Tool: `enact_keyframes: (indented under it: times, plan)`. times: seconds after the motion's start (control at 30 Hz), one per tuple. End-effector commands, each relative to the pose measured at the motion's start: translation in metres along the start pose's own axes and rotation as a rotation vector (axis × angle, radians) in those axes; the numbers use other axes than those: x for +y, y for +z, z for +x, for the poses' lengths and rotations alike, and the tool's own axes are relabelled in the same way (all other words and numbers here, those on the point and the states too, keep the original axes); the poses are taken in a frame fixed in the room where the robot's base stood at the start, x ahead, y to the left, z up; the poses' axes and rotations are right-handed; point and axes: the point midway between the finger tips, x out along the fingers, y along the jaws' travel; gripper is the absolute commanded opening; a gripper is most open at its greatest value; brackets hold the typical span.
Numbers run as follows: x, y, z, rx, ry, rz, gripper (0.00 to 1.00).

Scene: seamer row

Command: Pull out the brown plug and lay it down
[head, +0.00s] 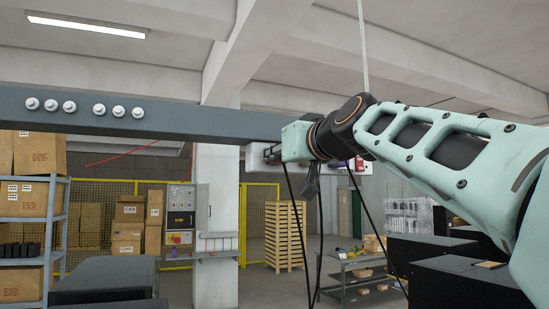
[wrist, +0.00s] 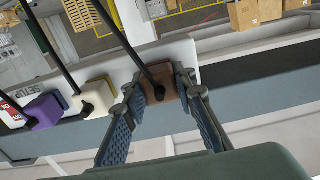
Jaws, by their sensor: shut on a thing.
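The brown plug (wrist: 167,84) is a block with a black cord, at the end of a row of plugs on a pale panel (wrist: 120,68) in the wrist view. My gripper (wrist: 164,88) is shut on it, one finger on each side. The plug's brown body touches or lies very close to the panel; I cannot tell whether it is still seated. A white plug (wrist: 94,97) and a purple plug (wrist: 45,111) sit to its left, each with a cord.
A dark grey beam (head: 180,117) with several white knobs runs across the head view. Black cords (head: 293,205) hang below my wrist. A grey work table (head: 350,272) with small items stands beyond, near stacked pallets (head: 285,235). Dark cabinets (head: 105,275) stand at left.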

Motion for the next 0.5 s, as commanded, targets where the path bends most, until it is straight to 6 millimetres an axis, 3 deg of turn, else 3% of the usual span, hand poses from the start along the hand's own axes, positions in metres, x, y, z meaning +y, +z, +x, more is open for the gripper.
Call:
enact_keyframes:
  times: [0.5]
  plan:
    - [0.0004,0.0015,-0.0097,-0.002,0.000,-0.001,0.00]
